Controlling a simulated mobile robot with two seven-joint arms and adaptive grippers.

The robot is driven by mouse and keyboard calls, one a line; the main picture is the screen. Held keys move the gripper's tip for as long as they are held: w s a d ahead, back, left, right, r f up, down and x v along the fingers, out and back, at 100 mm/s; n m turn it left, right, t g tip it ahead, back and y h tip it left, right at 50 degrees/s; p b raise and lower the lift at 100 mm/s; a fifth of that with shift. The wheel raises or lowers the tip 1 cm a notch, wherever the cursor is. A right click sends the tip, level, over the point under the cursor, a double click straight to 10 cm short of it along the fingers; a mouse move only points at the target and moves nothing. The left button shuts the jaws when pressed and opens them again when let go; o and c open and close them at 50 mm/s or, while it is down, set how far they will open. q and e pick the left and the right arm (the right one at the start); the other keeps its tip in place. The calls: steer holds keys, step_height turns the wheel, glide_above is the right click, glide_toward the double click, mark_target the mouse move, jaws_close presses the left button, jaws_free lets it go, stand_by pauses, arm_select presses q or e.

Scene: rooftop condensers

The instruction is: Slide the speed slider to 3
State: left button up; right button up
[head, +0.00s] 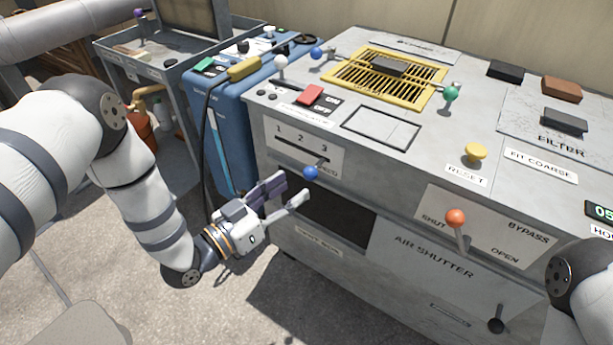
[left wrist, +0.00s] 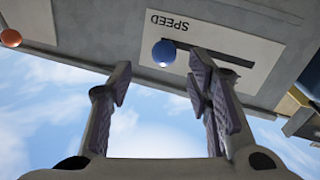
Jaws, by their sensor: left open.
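The speed slider has a blue ball knob (head: 311,172) on a short dark lever. It rides in a slot on a white plate (head: 290,146) marked 1, 2, 3 and SPEED, on the cabinet's front. The lever sits at the slot's right end, by the 3. My left gripper (head: 293,188) is open and empty, just below and left of the knob, apparently apart from it. In the left wrist view the plate is upside down, and the blue knob (left wrist: 164,53) shows beyond the gap between my fingers (left wrist: 162,82). My right gripper is out of view.
Below the slider is a dark open bay (head: 335,217). An orange-knobbed shutter lever (head: 455,217) stands to the right. A red switch (head: 311,95) and a white-knobbed lever (head: 281,63) are above. A blue machine (head: 225,140) stands at left; open floor lies in front.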

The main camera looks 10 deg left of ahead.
arm_select(q)
steer(key=v, duration=0.5)
steer(key=s+f+n+g+y+p, duration=0.1)
steer(key=s+f+g+y+p, duration=0.2)
steer(key=s, duration=0.4)
steer(key=s+f+n+g+y+p, duration=0.1)
steer(key=s+f+g+y+p, duration=0.15)
steer(key=s+f+g, duration=0.35)
steer(key=s+a+r+g+y+p, duration=0.1)
steer(key=s+g, duration=0.2)
steer(key=s, duration=0.6)
steer(key=s+a+r+n+g+y+p, duration=0.1)
steer(key=s+a+r+g, duration=0.1)
steer(key=s, duration=0.7)
steer(key=s+a+r+n+g+y+p, duration=0.1)
steer(key=s+g, duration=0.3)
steer(key=s, duration=0.5)
steer(key=shift+a+r+y+p, duration=0.35)
steer(key=shift+a+r+p, duration=0.1)
steer(key=shift+a+r, duration=0.15)
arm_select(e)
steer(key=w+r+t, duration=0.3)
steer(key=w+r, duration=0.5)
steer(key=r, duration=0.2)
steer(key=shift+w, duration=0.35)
